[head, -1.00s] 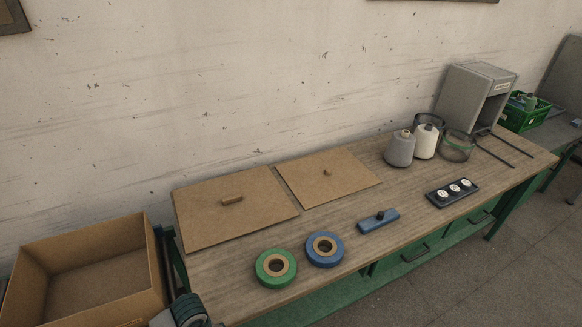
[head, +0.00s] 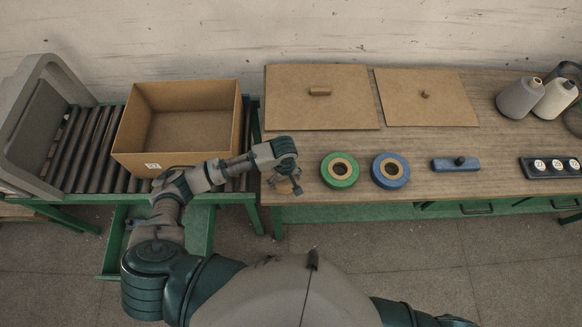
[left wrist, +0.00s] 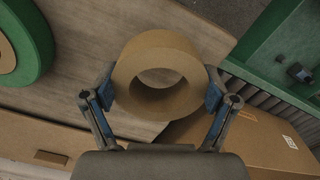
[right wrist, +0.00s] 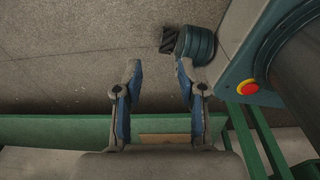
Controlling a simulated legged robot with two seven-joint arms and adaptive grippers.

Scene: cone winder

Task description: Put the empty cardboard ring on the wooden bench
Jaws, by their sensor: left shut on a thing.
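The empty cardboard ring (left wrist: 160,48) is a short brown tube, held between the two blue-padded fingers of my left gripper (left wrist: 160,88). In the head view the ring (head: 284,188) shows small and partly hidden under my left gripper (head: 288,182), at the front left corner of the wooden bench (head: 420,142). The left wrist view has bench wood behind the ring; I cannot tell whether they touch. My right gripper (right wrist: 160,80) is open and empty, with floor and a green rail behind it.
A green tape roll (head: 341,181) and a blue one (head: 390,182) lie right of my left gripper. Two brown boards (head: 322,110) lie behind. An open cardboard box (head: 180,165) stands on the roller conveyor (head: 78,150) to the left. Bare bench shows between boards and rolls.

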